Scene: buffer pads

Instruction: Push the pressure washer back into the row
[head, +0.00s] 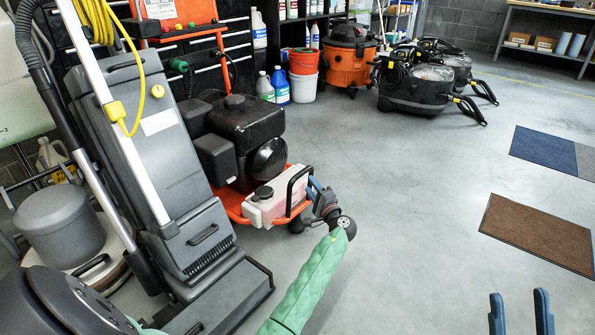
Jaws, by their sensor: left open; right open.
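The pressure washer (238,140) stands on the grey floor left of centre, with a black engine, an orange frame and an upright orange handle at the back. A whitish-pink tank (268,208) and a black bar are at its near right corner. My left gripper (317,192), on the green-sleeved arm, is at that corner beside the bar; it is open, but whether it touches the washer is unclear. My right gripper (520,312) is open and empty at the bottom right, its two blue fingers apart over bare floor.
A tall grey upright floor machine (135,130) stands close on the washer's left. Buckets (303,73), an orange vacuum (349,58) and black machines (414,88) stand behind to the right. A brown mat (540,232) and a blue mat (544,149) lie at right. The middle floor is clear.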

